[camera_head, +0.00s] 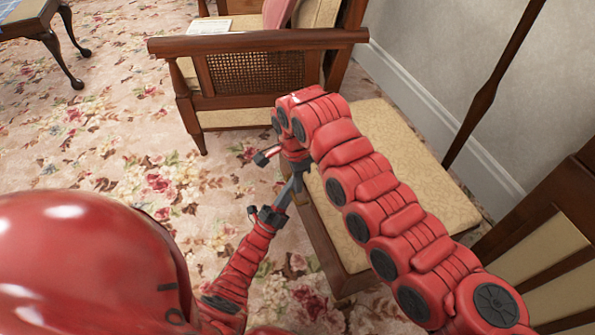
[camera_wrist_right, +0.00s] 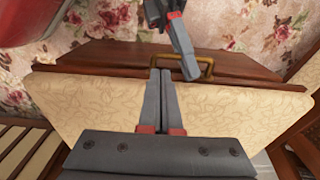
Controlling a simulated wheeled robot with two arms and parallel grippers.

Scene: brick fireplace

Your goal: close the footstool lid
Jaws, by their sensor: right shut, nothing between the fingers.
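The footstool has a cream patterned cushioned lid (camera_head: 425,165) and a dark wooden box (camera_head: 335,255), to the right of centre in the head view. The lid also fills much of the right wrist view (camera_wrist_right: 90,100) and looks flat on the box; I cannot tell whether a gap remains. A brass handle (camera_wrist_right: 208,70) is on the wooden side. My right gripper (camera_wrist_right: 160,72) is shut and empty, over the lid, its tips pointing to the handle side. My left gripper (camera_head: 290,190) is beside the footstool's wooden side, close to the handle; whether it touches is unclear.
A wooden armchair (camera_head: 258,40) with a cane side panel stands behind the footstool. A slatted wooden chair (camera_head: 545,235) is at the right, near the grey wall (camera_head: 440,50). Flowered carpet (camera_head: 120,130) is open at the left; a small table (camera_head: 35,25) stands far left.

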